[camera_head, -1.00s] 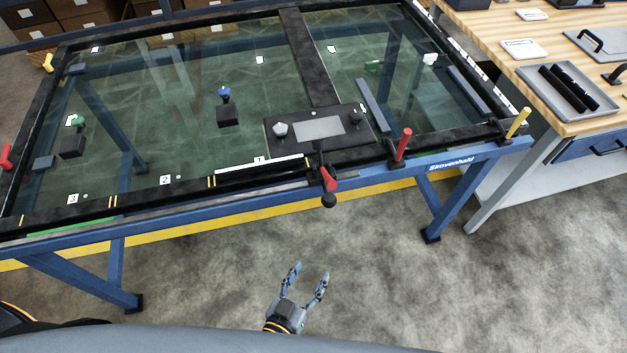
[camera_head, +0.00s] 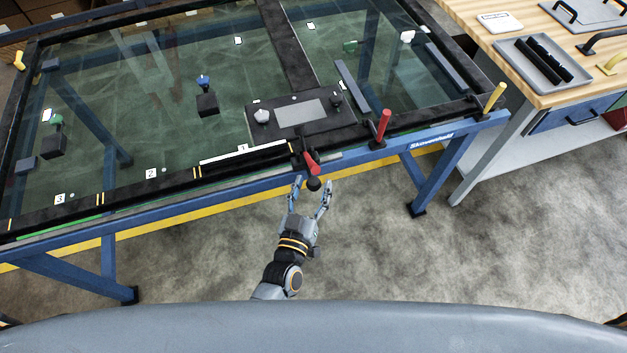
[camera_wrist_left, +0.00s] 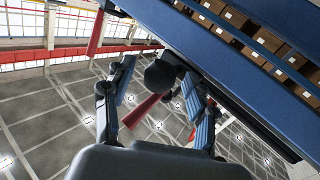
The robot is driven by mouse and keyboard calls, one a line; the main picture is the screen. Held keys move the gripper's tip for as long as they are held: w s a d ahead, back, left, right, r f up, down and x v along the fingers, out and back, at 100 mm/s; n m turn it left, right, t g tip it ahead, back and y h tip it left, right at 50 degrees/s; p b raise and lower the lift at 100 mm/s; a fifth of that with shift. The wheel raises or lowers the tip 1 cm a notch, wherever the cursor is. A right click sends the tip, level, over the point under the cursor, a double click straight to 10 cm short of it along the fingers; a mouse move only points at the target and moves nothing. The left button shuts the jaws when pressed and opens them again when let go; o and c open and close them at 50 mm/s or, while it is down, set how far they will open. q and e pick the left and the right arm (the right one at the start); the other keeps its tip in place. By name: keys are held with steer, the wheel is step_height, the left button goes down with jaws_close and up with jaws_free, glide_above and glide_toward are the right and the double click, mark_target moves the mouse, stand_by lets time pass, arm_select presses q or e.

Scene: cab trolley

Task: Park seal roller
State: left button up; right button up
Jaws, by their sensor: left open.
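A red-handled tool (camera_head: 312,163) with a black rounded end (camera_head: 313,184) sits at the front edge of the glass-topped blue table (camera_head: 240,204). I cannot tell for sure whether it is the seal roller. My left gripper (camera_head: 312,186) is open just in front of it, with its fingers either side of the black end. In the left wrist view the black end (camera_wrist_left: 160,76) and red handle (camera_wrist_left: 140,111) show between the open fingers (camera_wrist_left: 158,84). Contact cannot be told. My right gripper is not in view.
A red lever (camera_head: 383,126) and a yellow lever (camera_head: 494,98) stand upright along the table's front edge. A black panel (camera_head: 262,136) lies left of them. A wooden bench (camera_head: 470,45) at right bears a grey tray (camera_head: 514,50) with black bars (camera_head: 550,62). The floor in front is clear.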

arm_select(q)
steer(key=shift+w+d, duration=0.2)
steer(key=shift+w, duration=0.5)
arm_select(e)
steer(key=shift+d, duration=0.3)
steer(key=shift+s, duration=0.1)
arm_select(q)
jaws_close()
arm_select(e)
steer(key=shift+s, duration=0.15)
arm_select(q)
steer(key=shift+a, duration=0.15)
